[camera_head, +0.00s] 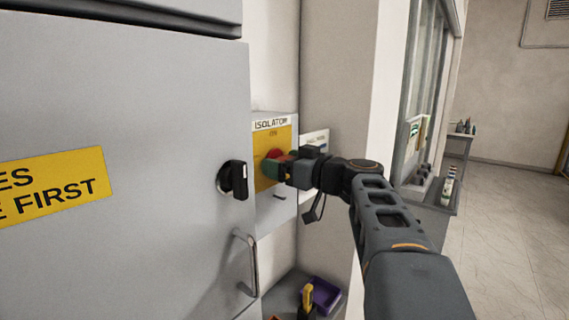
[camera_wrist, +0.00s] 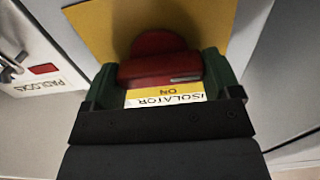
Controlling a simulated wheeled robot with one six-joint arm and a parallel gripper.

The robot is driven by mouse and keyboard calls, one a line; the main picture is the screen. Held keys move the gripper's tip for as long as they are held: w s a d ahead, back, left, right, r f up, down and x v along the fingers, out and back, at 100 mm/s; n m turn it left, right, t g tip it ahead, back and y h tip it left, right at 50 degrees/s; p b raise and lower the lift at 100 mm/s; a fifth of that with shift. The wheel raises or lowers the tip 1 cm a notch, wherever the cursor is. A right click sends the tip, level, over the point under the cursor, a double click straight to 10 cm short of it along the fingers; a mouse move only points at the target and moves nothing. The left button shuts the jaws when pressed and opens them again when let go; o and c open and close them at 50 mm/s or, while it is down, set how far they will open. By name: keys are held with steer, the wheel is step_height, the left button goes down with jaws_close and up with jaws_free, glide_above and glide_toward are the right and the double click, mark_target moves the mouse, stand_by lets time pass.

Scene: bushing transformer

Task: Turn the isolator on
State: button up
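The isolator (camera_head: 283,213) is a grey box with a yellow plate, labelled ISOLATOR and ON at its top. Its red rotary knob (camera_head: 273,155) is partly hidden by my gripper (camera_head: 275,168) in the head view. In the wrist view the red knob (camera_wrist: 160,66) sits between the two green fingers of my gripper (camera_wrist: 160,78), which are wide apart. Its grip bar lies crosswise, with its ends close to the fingers; I cannot tell whether they touch. The ISOLATOR ON label (camera_wrist: 165,97) appears upside down there.
A grey cabinet door (camera_head: 120,100) with a black rotary handle (camera_head: 234,180) and a bar handle (camera_head: 247,262) stands at left. A purple tray (camera_head: 322,295) lies below the isolator. A PADLOCKS panel (camera_wrist: 35,65) is beside it. Open floor is at right.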

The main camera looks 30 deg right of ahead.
steer(key=c, duration=0.4)
steer(key=shift+f+b, duration=0.1)
steer(key=shift+b, duration=0.25)
steer(key=m+b, duration=0.3)
steer(key=shift+f, duration=0.15)
steer(key=m+b, duration=0.2)
steer(key=m, duration=0.2)
steer(key=shift+d+m+b, duration=0.1)
steer(key=shift+m+b, duration=0.2)
steer(key=shift+b, duration=0.05)
steer(key=m+b, duration=0.1)
steer(key=m, duration=0.9)
steer(key=o, duration=0.8)
steer(key=shift+c, duration=0.2)
